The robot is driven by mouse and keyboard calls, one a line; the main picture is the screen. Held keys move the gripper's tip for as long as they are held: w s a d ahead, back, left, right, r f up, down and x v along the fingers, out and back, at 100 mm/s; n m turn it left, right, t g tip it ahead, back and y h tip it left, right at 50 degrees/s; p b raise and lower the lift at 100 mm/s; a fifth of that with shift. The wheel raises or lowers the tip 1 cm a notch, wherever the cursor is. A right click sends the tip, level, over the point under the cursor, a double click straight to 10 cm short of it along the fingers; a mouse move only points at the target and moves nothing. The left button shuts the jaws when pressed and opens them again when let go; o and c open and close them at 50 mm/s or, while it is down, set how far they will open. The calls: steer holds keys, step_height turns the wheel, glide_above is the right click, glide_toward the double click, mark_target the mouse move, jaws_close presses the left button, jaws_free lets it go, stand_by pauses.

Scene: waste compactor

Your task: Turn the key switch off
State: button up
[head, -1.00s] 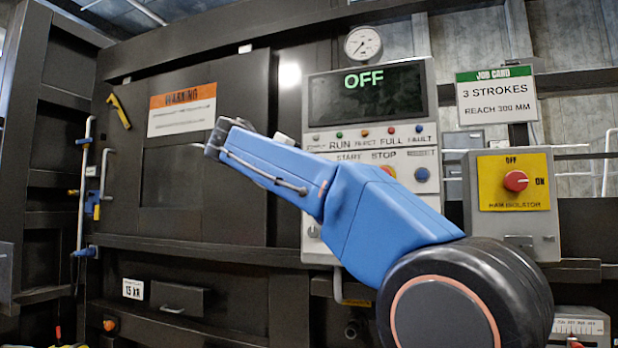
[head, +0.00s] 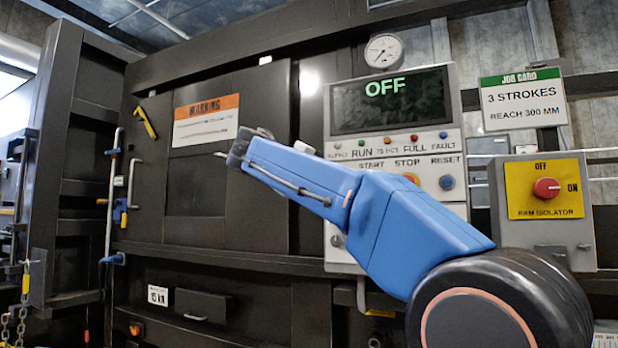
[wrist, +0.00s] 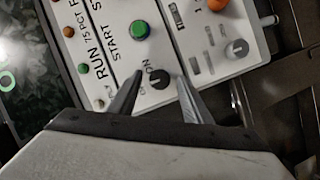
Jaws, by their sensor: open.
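The key switch (wrist: 159,79) is a small dark round knob on the white panel in the wrist view, with "ON" lettered beside it. My gripper (wrist: 161,75) is open, one finger on each side of the switch in the picture. Whether the fingers touch it or are short of it, I cannot tell. In the head view my blue arm covers the left part of the button panel, hiding the key switch and my fingertips. The display (head: 392,100) above the panel reads "OFF" in green.
A green button (wrist: 140,30) sits close to my fingers, and another dark knob (wrist: 237,48) lies farther right. The yellow ram isolator (head: 520,205) with its red knob and the job card (head: 523,100) are right of the panel. A dark door with a warning sign (head: 205,122) is left.

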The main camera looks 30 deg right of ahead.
steer(key=v, duration=1.6)
steer(key=shift+s+a, duration=0.15)
steer(key=shift+a, duration=0.25)
steer(key=s+d+f+n+y, duration=0.2)
steer(key=d+f, duration=0.1)
steer(key=f, duration=0.6)
steer(key=s+d+f+n+y, duration=0.1)
steer(key=s+d+f+y, duration=0.15)
steer(key=f, duration=0.65)
steer(key=s+d+f+n+y, duration=0.2)
steer(key=d+f, duration=0.1)
steer(key=f, duration=0.6)
steer(key=s+a+f+m+y, duration=0.1)
steer(key=s+a+f+y, duration=0.1)
steer(key=s+f, duration=0.4)
steer(key=s+a+f+m+y, duration=0.1)
steer(key=s+f, duration=0.5)
steer(key=f, duration=1.1)
steer(key=s+a+f+m+y, duration=0.1)
steer(key=s+a+f+y, duration=0.2)
steer(key=f, duration=0.8)
steer(key=s+y, duration=0.2)
steer(key=s, duration=0.2)
steer(key=shift+a+f, duration=0.15)
steer(key=shift+a, duration=0.25)
steer(key=shift+y, duration=0.25)
